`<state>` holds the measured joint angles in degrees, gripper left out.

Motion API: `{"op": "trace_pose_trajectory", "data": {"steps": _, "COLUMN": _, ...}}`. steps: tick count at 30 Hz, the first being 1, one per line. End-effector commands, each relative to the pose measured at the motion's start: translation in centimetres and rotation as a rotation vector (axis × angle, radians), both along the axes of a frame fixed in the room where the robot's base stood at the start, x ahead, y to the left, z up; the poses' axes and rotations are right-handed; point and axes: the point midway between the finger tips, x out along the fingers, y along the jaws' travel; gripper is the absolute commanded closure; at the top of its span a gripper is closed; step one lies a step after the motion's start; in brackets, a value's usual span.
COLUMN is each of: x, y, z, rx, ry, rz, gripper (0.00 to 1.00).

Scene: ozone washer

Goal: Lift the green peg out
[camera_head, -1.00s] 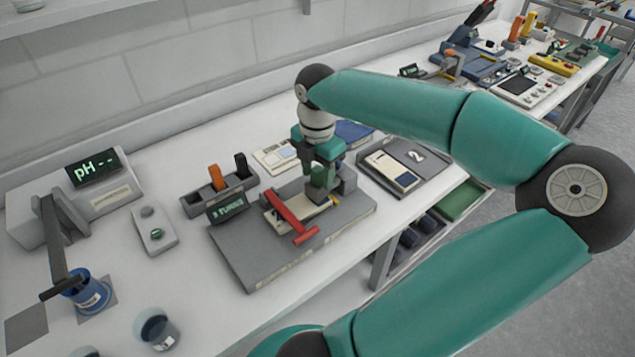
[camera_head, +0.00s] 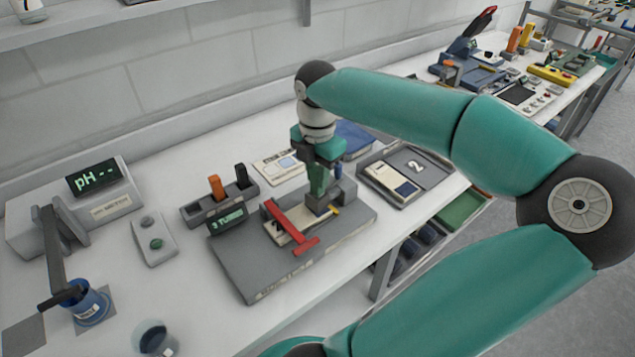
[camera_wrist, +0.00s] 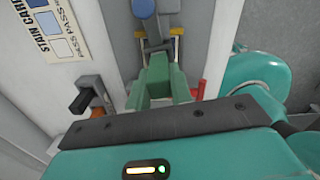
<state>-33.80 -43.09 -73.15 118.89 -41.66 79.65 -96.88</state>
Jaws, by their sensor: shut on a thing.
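The green peg (camera_head: 319,181) is upright between the fingers of my gripper (camera_head: 318,163), which is shut on it. A grey lower part shows below the green, over the fixture (camera_head: 240,275) with a red lever (camera_head: 290,228). I cannot tell whether the peg's lower end is clear of the fixture. In the wrist view a green block-shaped piece, the peg (camera_wrist: 160,75), stands just ahead of the gripper's dark edge. The red lever shows there only as a small strip (camera_wrist: 200,89).
A rack (camera_head: 194,212) left of the fixture holds an orange peg (camera_head: 216,186) and a black one (camera_head: 241,174). Its display (camera_head: 226,221) reads 3 TUBES. A pH meter (camera_head: 95,190) stands at far left. A grey tray marked 2 (camera_head: 432,171) lies close on the right.

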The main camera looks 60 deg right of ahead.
Motion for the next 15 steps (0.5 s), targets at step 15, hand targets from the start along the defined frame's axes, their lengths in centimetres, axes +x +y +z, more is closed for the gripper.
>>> {"op": "trace_pose_trajectory", "data": {"steps": 15, "x": 0.0, "y": 0.0, "z": 7.6, "rx": -0.001, "ry": 0.0, "rz": 0.001, "gripper": 1.0}}
